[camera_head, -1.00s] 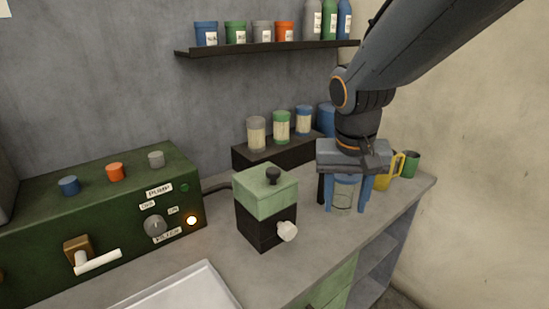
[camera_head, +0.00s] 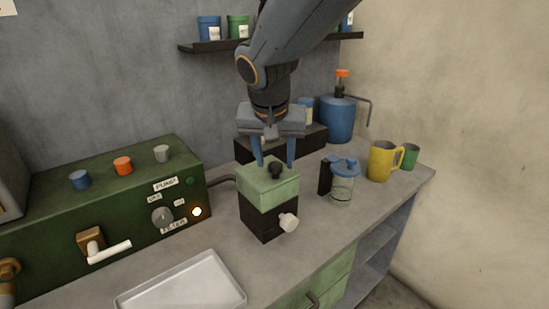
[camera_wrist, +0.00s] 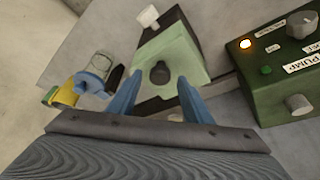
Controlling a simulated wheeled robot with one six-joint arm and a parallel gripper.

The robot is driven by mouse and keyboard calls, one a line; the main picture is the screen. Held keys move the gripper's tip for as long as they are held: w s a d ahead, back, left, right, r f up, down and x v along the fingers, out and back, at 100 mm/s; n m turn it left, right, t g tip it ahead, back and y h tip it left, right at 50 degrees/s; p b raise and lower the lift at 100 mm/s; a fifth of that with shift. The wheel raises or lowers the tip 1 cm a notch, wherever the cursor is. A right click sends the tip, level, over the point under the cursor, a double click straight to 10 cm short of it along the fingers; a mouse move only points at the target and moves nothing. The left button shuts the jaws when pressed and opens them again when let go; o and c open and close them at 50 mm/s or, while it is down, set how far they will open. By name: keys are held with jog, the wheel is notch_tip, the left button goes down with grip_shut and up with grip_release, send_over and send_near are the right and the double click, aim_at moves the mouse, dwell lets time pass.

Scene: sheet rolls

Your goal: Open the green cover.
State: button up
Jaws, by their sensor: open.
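The green cover (camera_head: 262,187) sits flat on top of a small black box (camera_head: 262,222), with a black knob on its top (camera_head: 276,169). A white knob (camera_head: 288,222) sticks out of the box's front. My gripper (camera_head: 276,165) is open, pointing down just above and behind the cover, with its blue fingers apart. In the wrist view the fingers (camera_wrist: 157,100) stand either side of the black knob (camera_wrist: 160,73), which lies a little beyond their tips. The green cover (camera_wrist: 180,50) looks shut. I cannot tell whether the fingers touch it.
A green pump panel (camera_head: 100,215) stands left of the box, and a white tray (camera_head: 185,284) lies in front. A clear jar with a blue lid (camera_head: 342,185), a yellow mug (camera_head: 382,160) and a blue pump bottle (camera_head: 338,118) stand to the right. A dark riser is behind.

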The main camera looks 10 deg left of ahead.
jog(key=shift+w+f, duration=0.2)
jog(key=shift+f, duration=0.25)
jog(key=shift+c, duration=0.2)
grip_shut()
